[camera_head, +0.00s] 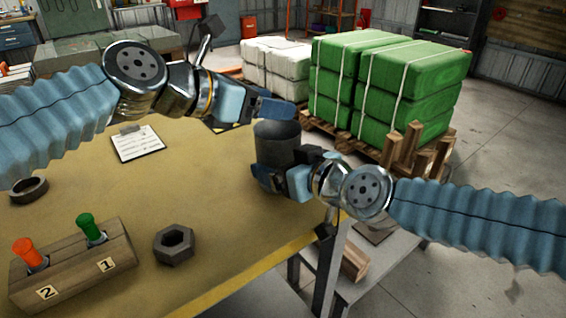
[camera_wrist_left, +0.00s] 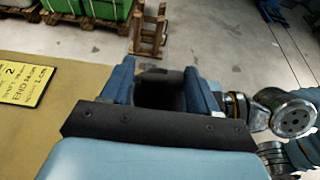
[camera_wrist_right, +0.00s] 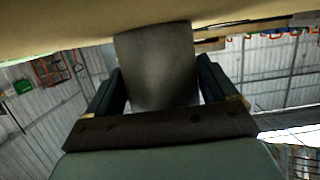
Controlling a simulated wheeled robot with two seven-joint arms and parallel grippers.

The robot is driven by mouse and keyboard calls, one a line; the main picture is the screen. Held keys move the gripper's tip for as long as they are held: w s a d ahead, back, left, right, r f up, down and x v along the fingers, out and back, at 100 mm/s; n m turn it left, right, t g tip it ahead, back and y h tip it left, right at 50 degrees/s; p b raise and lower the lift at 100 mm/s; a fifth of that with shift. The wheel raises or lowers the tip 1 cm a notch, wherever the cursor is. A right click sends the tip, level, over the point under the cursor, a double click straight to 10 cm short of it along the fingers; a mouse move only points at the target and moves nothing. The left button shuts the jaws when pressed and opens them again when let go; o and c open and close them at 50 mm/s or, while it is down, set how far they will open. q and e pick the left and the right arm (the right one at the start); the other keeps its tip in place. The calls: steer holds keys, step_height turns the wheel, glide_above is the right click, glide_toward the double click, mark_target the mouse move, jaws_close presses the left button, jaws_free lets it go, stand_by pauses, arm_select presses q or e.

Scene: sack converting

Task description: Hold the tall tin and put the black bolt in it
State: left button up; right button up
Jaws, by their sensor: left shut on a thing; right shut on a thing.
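The tall tin (camera_head: 277,143), a dark grey cylinder, stands upright at the right edge of the yellow table. My right gripper (camera_head: 275,178) is shut around its lower part; the tin also fills the space between the fingers in the right wrist view (camera_wrist_right: 158,65). My left gripper (camera_head: 277,109) is just above the tin's top, its fingers pointing right in the head view. It is shut on a dark thing, the black bolt (camera_wrist_left: 160,93), seen between the fingers in the left wrist view. The bolt blends with the dark tin and its outline is unclear; the head view hides it.
A large hex nut (camera_head: 174,244), a wooden block (camera_head: 75,268) with orange and green-handled pieces, a dark ring (camera_head: 29,190) and a clipboard (camera_head: 137,143) lie on the table. Green sacks (camera_head: 390,80) are stacked beyond. The middle of the table is clear.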

arm_select(q)
steer(key=shift+f, duration=1.2)
steer(key=o, duration=0.8)
steer(key=shift+o, duration=0.2)
steer(key=o, duration=0.5)
steer(key=v, duration=1.2)
arm_select(e)
steer(key=o, duration=0.8)
arm_select(q)
steer(key=shift+f, duration=0.15)
arm_select(e)
steer(key=shift+o, duration=0.2)
